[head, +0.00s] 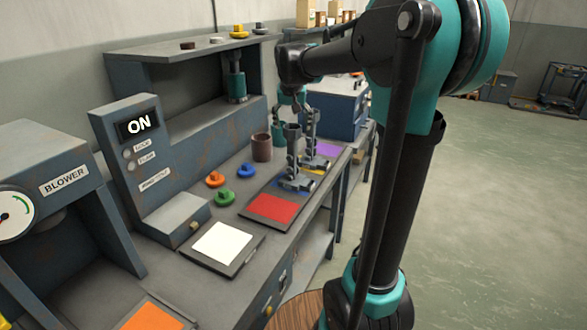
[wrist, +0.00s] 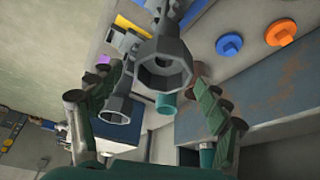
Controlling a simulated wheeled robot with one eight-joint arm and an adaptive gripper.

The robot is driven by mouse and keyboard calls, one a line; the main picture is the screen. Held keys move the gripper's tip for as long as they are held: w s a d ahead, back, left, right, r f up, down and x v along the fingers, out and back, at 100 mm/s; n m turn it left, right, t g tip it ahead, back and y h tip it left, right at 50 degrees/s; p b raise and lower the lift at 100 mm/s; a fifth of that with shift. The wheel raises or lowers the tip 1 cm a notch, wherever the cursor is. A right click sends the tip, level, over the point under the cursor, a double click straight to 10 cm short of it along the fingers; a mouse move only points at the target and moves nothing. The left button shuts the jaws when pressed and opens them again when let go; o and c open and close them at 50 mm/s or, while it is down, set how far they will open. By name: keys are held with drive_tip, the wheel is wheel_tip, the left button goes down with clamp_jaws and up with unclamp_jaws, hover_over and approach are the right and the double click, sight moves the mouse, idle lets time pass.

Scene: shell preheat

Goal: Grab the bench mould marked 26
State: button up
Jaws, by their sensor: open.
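Two tall grey bench moulds with clamp-like bodies and faceted open tops stand close together on the bench. In the head view the nearer mould (head: 293,150) stands at a blue mat and the farther mould (head: 311,130) at a yellow one. In the wrist view the nearer mould (wrist: 165,65) shows its wide mouth, and the second mould (wrist: 115,106) is lower left. I can read no number on either. My gripper (head: 291,103) is above the moulds. In the wrist view my gripper (wrist: 160,85) is open, its fingers spread either side of the nearer mould's mouth; contact is unclear.
A brown cup (head: 262,147) stands behind the moulds. Orange (head: 215,179), green (head: 225,197) and blue (head: 246,170) knobs lie to their left. A red pad (head: 273,207) and white pad (head: 223,242) lie in front. A control box (head: 140,130) reads ON, near the blower (head: 40,180).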

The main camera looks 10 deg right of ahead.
drive_tip(key=shift+s+a+x, duration=0.1)
drive_tip(key=shift+s+x, duration=0.05)
drive_tip(key=shift+x, duration=1.2)
drive_tip(key=shift+s+a+x, duration=0.1)
drive_tip(key=shift+a+x, duration=0.05)
drive_tip(key=shift+x, duration=1.2)
drive_tip(key=shift+f, duration=0.15)
clamp_jaws()
